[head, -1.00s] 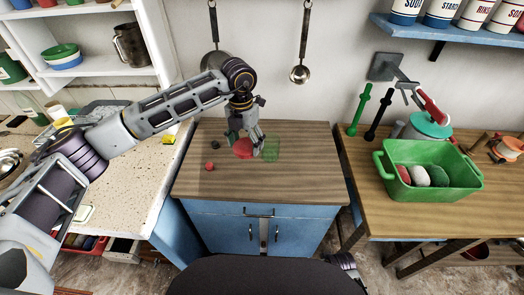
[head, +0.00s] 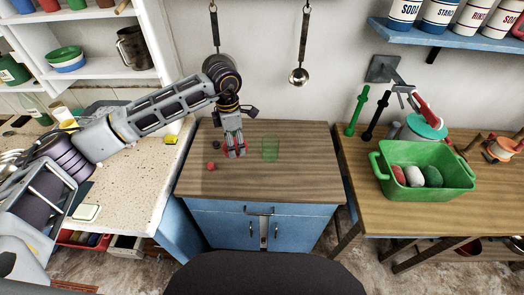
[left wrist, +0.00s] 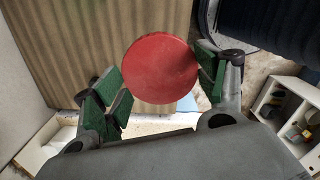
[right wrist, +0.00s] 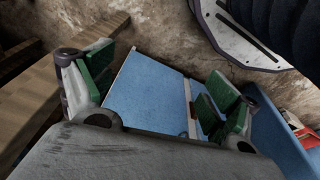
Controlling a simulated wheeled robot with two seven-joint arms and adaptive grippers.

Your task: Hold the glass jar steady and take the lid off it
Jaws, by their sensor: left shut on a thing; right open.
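The green see-through glass jar (head: 270,149) stands on the wooden top of the blue cabinet, with no lid on it. The round red lid (head: 241,152) is to the left of the jar, apart from it. My left gripper (head: 235,152) is shut on the lid, which shows as a red disc (left wrist: 160,69) between the green finger pads (left wrist: 165,80) in the left wrist view. I cannot tell whether the lid touches the wood. My right gripper (right wrist: 158,90) is open and empty, low in front of the blue cabinet door, and outside the head view.
The wooden top (head: 305,170) is clear right of the jar. Ladles (head: 299,76) hang behind.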

